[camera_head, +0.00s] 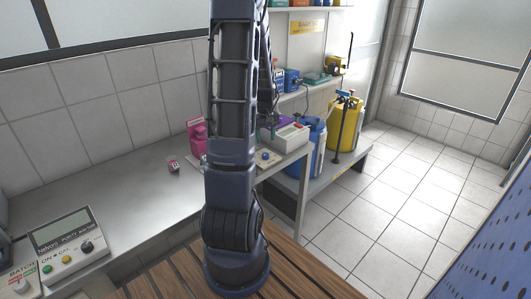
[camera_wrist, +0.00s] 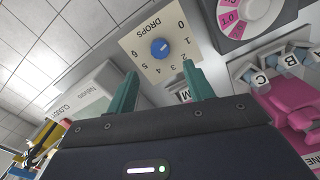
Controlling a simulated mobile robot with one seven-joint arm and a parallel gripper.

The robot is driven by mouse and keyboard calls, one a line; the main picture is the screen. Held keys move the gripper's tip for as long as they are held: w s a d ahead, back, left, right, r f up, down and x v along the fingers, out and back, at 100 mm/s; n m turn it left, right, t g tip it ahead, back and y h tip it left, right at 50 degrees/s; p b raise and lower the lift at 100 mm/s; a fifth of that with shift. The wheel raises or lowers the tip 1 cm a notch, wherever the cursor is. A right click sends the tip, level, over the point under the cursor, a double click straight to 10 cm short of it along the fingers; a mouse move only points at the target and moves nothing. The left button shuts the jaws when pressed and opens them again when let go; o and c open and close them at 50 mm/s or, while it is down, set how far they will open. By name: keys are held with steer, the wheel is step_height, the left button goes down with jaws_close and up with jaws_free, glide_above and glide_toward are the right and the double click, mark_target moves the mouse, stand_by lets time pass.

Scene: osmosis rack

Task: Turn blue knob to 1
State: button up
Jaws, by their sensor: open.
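The blue knob (camera_wrist: 160,48) sits on a cream plate (camera_wrist: 140,47) marked DROPS, with 0, 1, 2 and 3 printed around its right and lower side in the wrist view. Its pointer is too small to read surely. In the head view the knob (camera_head: 265,155) is small, on the bench just right of my arm. My gripper (camera_wrist: 160,71) is open and empty, its two teal fingers apart. The fingertips show just below the knob in the wrist view, apart from it as far as I can tell.
A meter (camera_head: 65,243) stands at the bench's left. Blue (camera_head: 311,145) and yellow (camera_head: 345,122) containers stand right. The middle bench is mostly clear.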

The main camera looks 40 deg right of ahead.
mark_target(266, 154)
step_height(266, 154, down, 8)
steer(key=shift+f, duration=0.1)
stand_by(0.4)
steer(key=c, duration=1)
